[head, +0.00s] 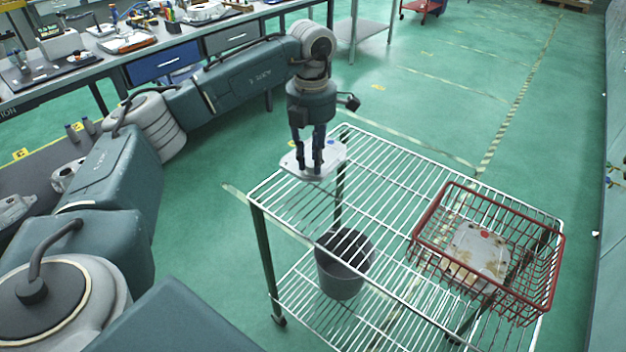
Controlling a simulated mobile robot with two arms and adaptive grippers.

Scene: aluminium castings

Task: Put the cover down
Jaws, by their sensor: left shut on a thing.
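My left gripper (311,160) points down and is shut on a light grey metal cover (327,155), a flat plate with a small blue mark. The cover is over the far left corner of the wire rack cart (258,207). I cannot tell whether it touches the wires or hangs just above them. A second, similar cover with brown stains (478,252) lies in the red wire basket (421,232) at the cart's right end. My right gripper is not in view.
The cart's top between the held cover and the basket is bare wire. A dark bucket (343,278) stands on the lower shelf. A workbench (118,72) with tools and drawers runs along the back left. Green floor is open behind the cart.

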